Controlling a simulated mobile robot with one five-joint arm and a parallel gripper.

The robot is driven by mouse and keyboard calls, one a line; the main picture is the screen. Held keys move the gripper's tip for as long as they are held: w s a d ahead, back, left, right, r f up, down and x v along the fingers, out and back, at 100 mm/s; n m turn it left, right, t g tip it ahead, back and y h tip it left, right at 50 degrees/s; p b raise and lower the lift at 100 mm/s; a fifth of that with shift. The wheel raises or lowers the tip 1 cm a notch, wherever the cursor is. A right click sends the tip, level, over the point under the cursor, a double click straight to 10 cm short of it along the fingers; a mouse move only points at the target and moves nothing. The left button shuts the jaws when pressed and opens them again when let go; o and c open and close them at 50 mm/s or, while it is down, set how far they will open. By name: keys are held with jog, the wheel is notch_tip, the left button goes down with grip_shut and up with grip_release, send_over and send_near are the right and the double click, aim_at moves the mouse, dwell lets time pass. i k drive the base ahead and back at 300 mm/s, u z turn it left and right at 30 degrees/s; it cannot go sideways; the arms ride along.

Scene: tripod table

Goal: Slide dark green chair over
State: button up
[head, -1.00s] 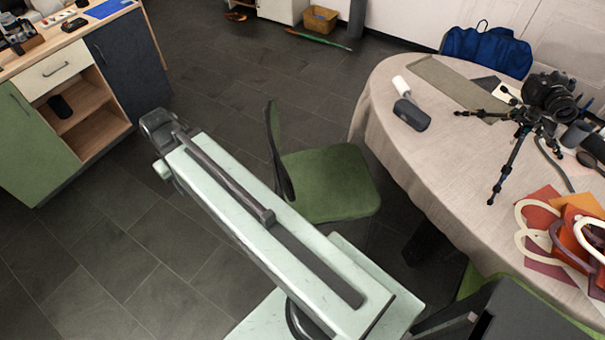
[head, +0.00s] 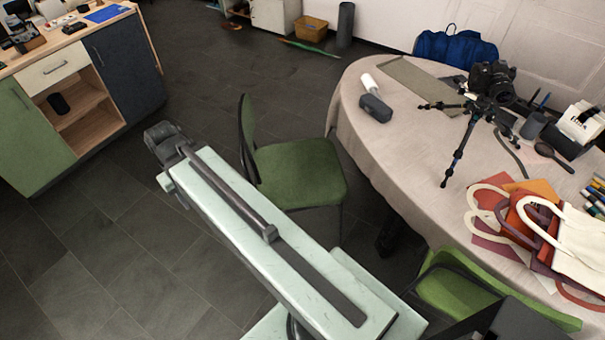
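The dark green chair (head: 298,172) stands on the floor left of the round table (head: 352,138). My pale arm reaches from the bottom right to the upper left, passing in front of the chair's lower left. It ends in view at a dark grey joint, left of the chair. My gripper's fingers do not show.
A lighter green chair (head: 452,296) stands at the table's near side. A cabinet (head: 125,65) is at the upper left. Floor left of my arm is clear.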

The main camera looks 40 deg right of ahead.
aim_at(308, 174)
jog(key=z, duration=0.15)
jog(key=k, duration=0.1)
jog(key=z, duration=1)
jog(key=i, duration=1.05)
jog(key=u, duration=0.4)
jog(key=k, duration=1.25)
jog(key=u, duration=1.45)
jog(key=i, duration=2.2)
jog(key=u, duration=0.05)
